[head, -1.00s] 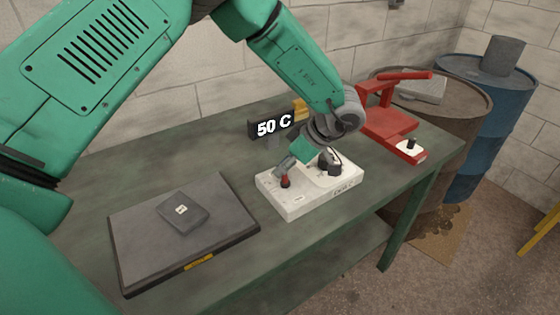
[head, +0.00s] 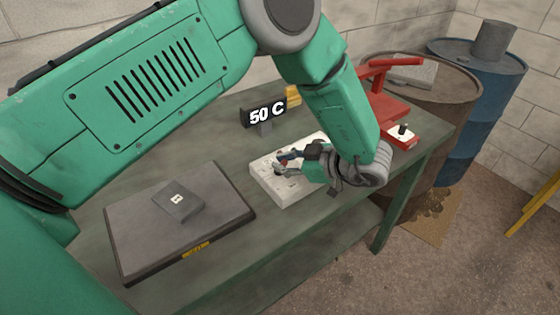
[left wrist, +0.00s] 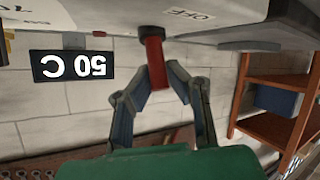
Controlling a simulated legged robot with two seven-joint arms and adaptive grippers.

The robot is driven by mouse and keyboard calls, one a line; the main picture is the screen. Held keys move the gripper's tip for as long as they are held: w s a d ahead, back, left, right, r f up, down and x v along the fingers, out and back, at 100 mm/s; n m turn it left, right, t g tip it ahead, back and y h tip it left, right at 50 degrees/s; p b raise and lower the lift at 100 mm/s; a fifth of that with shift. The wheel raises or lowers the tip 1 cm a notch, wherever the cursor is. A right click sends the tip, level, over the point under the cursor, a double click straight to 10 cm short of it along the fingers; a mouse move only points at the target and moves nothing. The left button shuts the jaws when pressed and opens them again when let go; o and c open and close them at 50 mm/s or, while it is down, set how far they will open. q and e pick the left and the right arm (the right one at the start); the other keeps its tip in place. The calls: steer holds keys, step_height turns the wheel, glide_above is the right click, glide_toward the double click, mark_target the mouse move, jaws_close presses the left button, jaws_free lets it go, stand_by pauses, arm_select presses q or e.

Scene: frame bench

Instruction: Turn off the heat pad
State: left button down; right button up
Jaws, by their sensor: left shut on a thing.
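The white control box (head: 269,187) stands on the bench, partly hidden by my left gripper. Its red switch lever (left wrist: 154,62) shows in the left wrist view, beside an OFF label (left wrist: 190,14). My left gripper (head: 283,158) reaches in from the right side of the box and is shut on the lever; its two fingertips lie either side of the lever in the left wrist view (left wrist: 158,75). The dark flat heat pad (head: 135,222) lies to the left with a small grey block (head: 178,204) on it. A display (head: 264,115) reads 50 C. My right gripper is out of view.
A red stand (head: 392,112) is at the bench's right end. A rusty barrel (head: 435,120) and a blue barrel (head: 475,125) stand beyond it. My left arm crosses above the back of the bench. The bench (head: 120,170) is bare around the pad.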

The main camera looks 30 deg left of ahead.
arm_select(q)
steer(key=shift+d+f, duration=0.25)
steer(key=shift+d, duration=0.05)
steer(key=c, duration=1.8)
jaws_free()
steer(key=shift+o, duration=1.3)
steer(key=shift+w, duration=0.1)
steer(key=shift+w+d, duration=0.1)
steer(key=shift+d, duration=0.05)
steer(key=shift+d+r, duration=0.4)
steer(key=shift+d, duration=0.15)
steer(key=v, duration=1)
steer(key=shift+w+d, duration=0.15)
steer(key=shift+d, duration=0.2)
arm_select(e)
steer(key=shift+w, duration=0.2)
